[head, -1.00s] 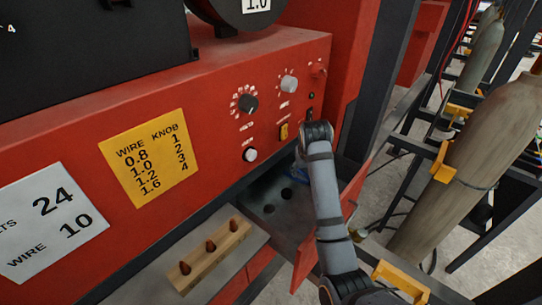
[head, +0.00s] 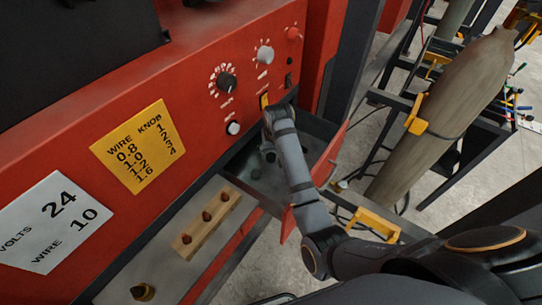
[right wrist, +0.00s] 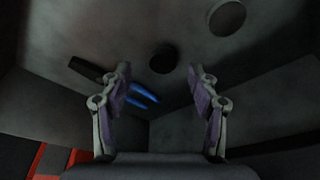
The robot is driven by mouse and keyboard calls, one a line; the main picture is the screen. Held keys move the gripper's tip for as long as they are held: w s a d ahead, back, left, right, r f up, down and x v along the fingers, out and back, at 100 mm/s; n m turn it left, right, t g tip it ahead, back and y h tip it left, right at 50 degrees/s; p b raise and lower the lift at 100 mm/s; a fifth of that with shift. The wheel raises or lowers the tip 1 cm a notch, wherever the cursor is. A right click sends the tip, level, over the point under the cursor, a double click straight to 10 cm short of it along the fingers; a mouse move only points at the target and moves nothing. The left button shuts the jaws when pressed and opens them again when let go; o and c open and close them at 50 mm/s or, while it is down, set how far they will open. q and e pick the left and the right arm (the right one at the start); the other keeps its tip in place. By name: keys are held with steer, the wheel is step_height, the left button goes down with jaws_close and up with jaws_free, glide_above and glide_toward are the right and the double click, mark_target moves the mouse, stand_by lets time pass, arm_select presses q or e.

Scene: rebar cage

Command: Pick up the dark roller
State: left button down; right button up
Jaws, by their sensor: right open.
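The dark roller (right wrist: 165,57) shows in the right wrist view as a dark round shape on the grey drawer floor, just beyond my fingertips. A paler grey round roller (right wrist: 227,18) lies farther up and right. My right gripper (right wrist: 158,75) is open, its two fingers apart with nothing between them. In the head view my right gripper (head: 268,150) points down into the open drawer (head: 270,189) below the red panel. A small dark round shape (head: 256,173) shows in the drawer there. My left gripper is not in view.
A blue-handled tool (right wrist: 143,90) lies in the drawer, partly behind my left-hand finger. Drawer walls stand close on both sides. The red machine panel (head: 205,85) with knobs rises behind the drawer. A gas cylinder (head: 445,125) stands right.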

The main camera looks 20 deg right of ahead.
mark_target(271, 156)
steer(key=x, duration=0.2)
steer(key=p+x, duration=0.1)
steer(key=x, duration=0.1)
steer(key=shift+w+a, duration=0.15)
steer(key=shift+w, duration=0.2)
steer(key=shift+r, duration=0.1)
jaws_close()
